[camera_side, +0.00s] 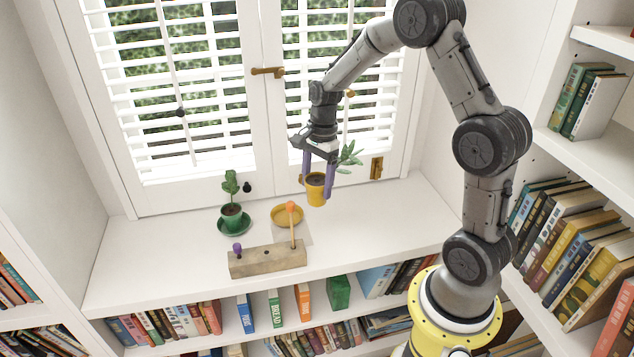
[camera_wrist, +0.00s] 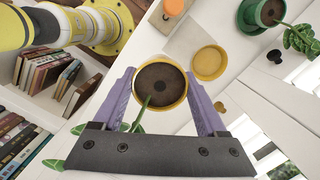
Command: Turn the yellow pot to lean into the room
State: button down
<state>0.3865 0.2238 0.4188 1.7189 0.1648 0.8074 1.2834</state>
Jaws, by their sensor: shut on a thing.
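The yellow pot (camera_side: 316,194) holds dark soil and a green plant (camera_side: 349,156) whose leaves lean to the right in the side view. My gripper (camera_side: 317,189) points down, its two purple fingers shut on opposite sides of the pot. The pot appears upright and raised above the white sill, apart from the yellow saucer (camera_side: 287,215) to its left. In the wrist view the yellow pot (camera_wrist: 160,87) sits between the fingers; its stem runs toward my gripper's palm, which hides part of the plant. The empty yellow saucer (camera_wrist: 210,63) also shows there.
A green pot (camera_side: 232,216) with a plant stands on a green saucer to the left. A wooden block (camera_side: 267,260) with an orange-topped stick and a purple knob lies in front. The shuttered window (camera_side: 190,90) is behind. The sill's right side is clear.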

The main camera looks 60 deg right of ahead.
jog(key=w+d+f+m, duration=0.2)
jog(key=w+f, duration=0.1)
jog(key=w, duration=0.3)
jog(key=w+d+f+m, duration=0.2)
jog(key=w+f+m, duration=0.1)
jog(key=w, duration=0.3)
jog(key=f, duration=0.3)
jog(key=w+f, duration=0.1)
jog(key=f, duration=0.2)
jog(key=shift+w+d+f, duration=0.15)
jog(key=shift+f, duration=1.5)
grip_release()
